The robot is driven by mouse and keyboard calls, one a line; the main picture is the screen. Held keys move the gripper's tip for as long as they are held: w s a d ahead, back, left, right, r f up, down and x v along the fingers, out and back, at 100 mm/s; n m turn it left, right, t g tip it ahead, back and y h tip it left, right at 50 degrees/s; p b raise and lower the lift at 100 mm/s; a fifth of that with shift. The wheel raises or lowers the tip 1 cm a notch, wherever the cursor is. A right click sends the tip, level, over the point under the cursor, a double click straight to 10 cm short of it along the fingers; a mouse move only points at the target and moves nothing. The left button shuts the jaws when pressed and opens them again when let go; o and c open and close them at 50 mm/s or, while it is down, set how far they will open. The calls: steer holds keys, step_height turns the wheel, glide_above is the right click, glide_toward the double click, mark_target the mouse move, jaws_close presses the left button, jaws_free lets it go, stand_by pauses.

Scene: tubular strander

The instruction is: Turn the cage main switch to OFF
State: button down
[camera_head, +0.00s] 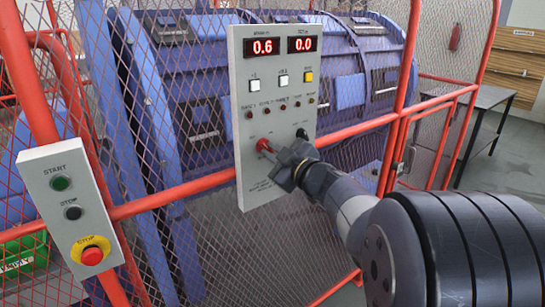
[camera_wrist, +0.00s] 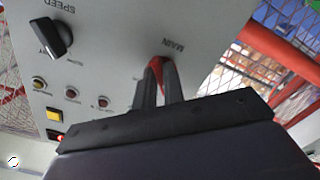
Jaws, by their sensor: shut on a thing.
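The grey control panel (camera_head: 252,200) hangs on the red fence in front of the blue strander. The cage main switch is a red handle (camera_head: 264,145) at the panel's lower left. In the wrist view the red switch (camera_wrist: 157,62) shows between my fingers, beside an upside-down MAIN label. My gripper (camera_head: 279,155) is at the panel's face, its two black fingers (camera_wrist: 158,82) shut on the red handle. The fingers hide much of the handle, and I cannot read the switch's position marks.
A black SPEED knob (camera_wrist: 52,38) sits beside the switch. Small lamps, buttons and displays reading 0.6 and 0.0 (camera_head: 283,46) are above. A START/STOP box with a red emergency stop (camera_head: 92,256) is at left. Red fence rails (camera_head: 350,132) run close to my arm.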

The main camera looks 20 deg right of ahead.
steer(key=shift+n, duration=0.5)
steer(key=c, duration=1.5)
jaws_free()
steer(key=v, duration=1.1)
steer(key=shift+w, duration=0.2)
